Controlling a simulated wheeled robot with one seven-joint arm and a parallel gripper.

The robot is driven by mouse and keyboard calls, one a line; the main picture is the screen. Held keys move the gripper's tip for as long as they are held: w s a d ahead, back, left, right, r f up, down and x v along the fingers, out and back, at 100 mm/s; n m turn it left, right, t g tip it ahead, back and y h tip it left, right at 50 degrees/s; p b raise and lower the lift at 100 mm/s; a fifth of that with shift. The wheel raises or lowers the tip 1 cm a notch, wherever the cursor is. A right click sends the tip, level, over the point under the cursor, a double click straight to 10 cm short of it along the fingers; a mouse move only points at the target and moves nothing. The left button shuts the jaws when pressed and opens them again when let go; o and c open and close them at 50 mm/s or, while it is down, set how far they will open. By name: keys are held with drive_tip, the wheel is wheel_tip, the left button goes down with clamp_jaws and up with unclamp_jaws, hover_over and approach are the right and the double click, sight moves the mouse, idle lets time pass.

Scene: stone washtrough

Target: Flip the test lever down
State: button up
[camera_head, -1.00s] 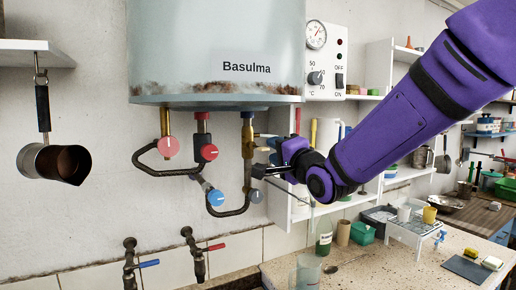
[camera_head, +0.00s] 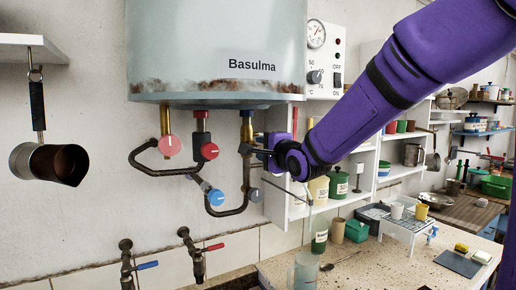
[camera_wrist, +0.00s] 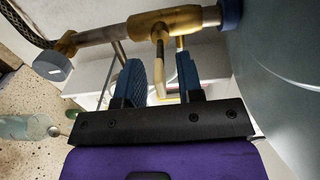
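The brass valve (camera_head: 247,132) sits on the right-hand pipe under the water heater. In the wrist view, the brass valve body (camera_wrist: 165,22) runs across the top, with a short brass stem, apparently the test lever (camera_wrist: 158,62), sticking out toward me. My gripper (camera_head: 257,150) is at the valve's right side, close against it. In the wrist view my gripper (camera_wrist: 159,80) has its two blue-padded fingers apart, with the brass stem between them and gaps on both sides. I cannot tell the lever's tilt; in the head view my gripper largely hides it.
The heater tank (camera_head: 215,50) hangs just above. Red knobs (camera_head: 169,145), a blue knob (camera_head: 216,197), a grey knob (camera_head: 255,195) and bent pipes are close to the left and below. The white shelf (camera_head: 290,205) is behind my gripper.

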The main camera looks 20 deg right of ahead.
drive_tip(key=shift+w+a, duration=0.25)
drive_tip(key=shift+w, duration=0.9)
drive_tip(key=shift+c, duration=0.5)
clamp_jaws()
drive_tip(key=shift+f+t, duration=0.1)
drive_tip(key=shift+t, duration=0.2)
drive_tip(key=shift+w+f+t+y, duration=0.1)
drive_tip(key=shift+f+t+y, duration=0.25)
drive_tip(key=shift+t, duration=0.7)
drive_tip(key=shift+w+f+t+y, duration=0.15)
drive_tip(key=shift+f+t, duration=0.25)
drive_tip(key=shift+t, duration=0.7)
drive_tip(key=shift+w+f+t+y, duration=0.15)
drive_tip(key=shift+f+t, duration=0.25)
drive_tip(key=shift+t, duration=0.65)
